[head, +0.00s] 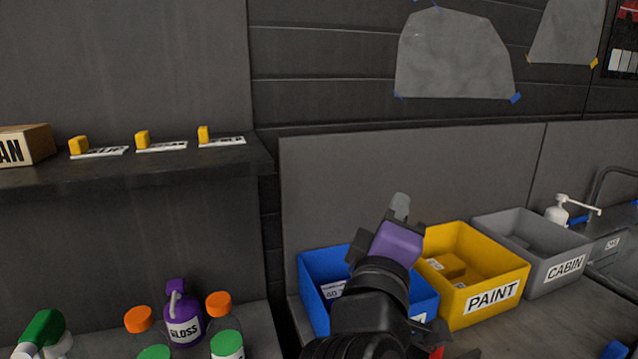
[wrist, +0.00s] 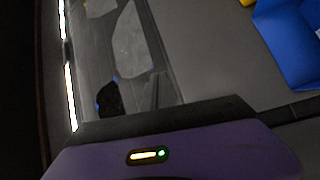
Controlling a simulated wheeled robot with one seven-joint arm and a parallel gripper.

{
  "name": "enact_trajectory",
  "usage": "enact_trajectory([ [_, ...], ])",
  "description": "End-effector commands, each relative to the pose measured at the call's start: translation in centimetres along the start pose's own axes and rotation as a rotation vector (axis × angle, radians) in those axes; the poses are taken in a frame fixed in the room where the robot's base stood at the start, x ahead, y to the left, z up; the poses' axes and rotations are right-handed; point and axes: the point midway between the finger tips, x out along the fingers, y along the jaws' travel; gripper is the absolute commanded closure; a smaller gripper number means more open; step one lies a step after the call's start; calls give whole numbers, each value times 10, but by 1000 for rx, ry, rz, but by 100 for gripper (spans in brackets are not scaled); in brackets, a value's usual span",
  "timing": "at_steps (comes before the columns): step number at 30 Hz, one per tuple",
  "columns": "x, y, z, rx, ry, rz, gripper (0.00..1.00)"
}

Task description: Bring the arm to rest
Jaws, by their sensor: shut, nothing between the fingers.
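My gripper (head: 400,205) is in the middle of the head view, at the end of my dark arm with its purple housing. Its grey fingers point up and are shut, with nothing between them. It appears in front of the blue bin (head: 313,283) and hides part of it and of the yellow bin's left side. In the wrist view the purple housing with a small lit strip fills the bottom, and the fingertips cannot be made out.
The yellow PAINT bin (head: 491,308) and grey CABIN bin (head: 562,277) stand right of the blue one. A shelf (head: 190,170) holds yellow blocks and a box. Bottles, including a purple GLOSS one (head: 184,330), stand lower left. A pump dispenser (head: 558,211) is at right.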

Motion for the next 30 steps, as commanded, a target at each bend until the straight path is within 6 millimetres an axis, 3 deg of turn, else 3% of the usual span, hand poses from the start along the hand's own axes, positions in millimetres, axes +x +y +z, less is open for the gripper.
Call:
enact_trajectory([
  [5,-22,-40,-6,175,169,-60,100],
  [11,-65,-90,8,405,310,-167,100],
  [15,-104,-119,30,580,366,-249,100],
  [21,-161,-143,72,811,385,-344,100],
  [30,-245,-152,146,1095,310,-436,100],
])
